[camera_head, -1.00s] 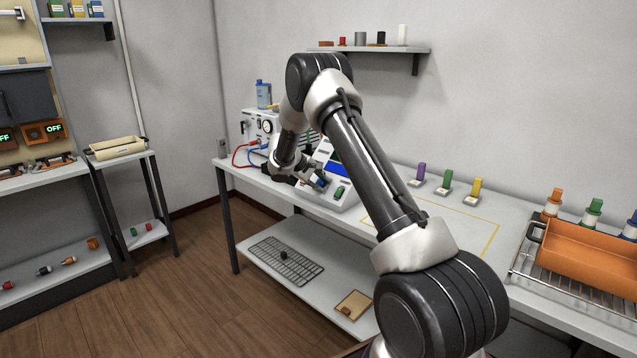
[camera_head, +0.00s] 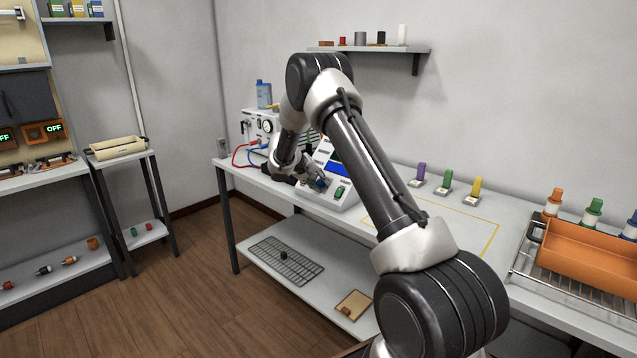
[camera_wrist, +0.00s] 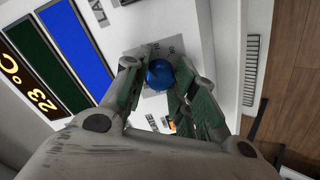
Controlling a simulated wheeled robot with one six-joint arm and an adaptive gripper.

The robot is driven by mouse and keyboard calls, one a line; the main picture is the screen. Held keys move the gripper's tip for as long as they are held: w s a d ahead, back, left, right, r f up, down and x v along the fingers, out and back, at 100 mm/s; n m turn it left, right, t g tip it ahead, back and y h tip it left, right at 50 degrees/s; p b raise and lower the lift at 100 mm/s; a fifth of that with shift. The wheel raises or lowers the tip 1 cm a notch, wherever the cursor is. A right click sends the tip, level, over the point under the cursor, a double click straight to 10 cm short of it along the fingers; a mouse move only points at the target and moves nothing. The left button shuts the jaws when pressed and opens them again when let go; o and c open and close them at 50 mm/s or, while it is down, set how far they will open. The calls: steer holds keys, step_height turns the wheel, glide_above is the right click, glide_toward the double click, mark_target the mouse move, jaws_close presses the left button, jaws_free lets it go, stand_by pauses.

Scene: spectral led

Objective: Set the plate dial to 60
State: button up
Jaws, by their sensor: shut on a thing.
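The plate dial is a round blue knob (camera_wrist: 160,74) on a grey scale plate of a white instrument. It also shows small in the head view (camera_head: 321,184). My gripper (camera_wrist: 157,84) has its two fingers on either side of the knob, shut on it. Numbers on the scale are partly hidden by the fingers, and the dial's setting cannot be read. The instrument (camera_head: 327,197) has a blue screen (camera_wrist: 78,50), a dark green screen and an orange readout of 23 °C (camera_wrist: 32,80).
A green switch (camera_head: 341,191) sits right of the dial on the instrument. A white box with red and blue hoses (camera_head: 257,131) stands behind, to the left.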

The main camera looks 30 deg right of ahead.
steer(key=shift+f, duration=0.1)
steer(key=o, duration=1)
steer(key=shift+o, duration=0.2)
steer(key=v, duration=1.2)
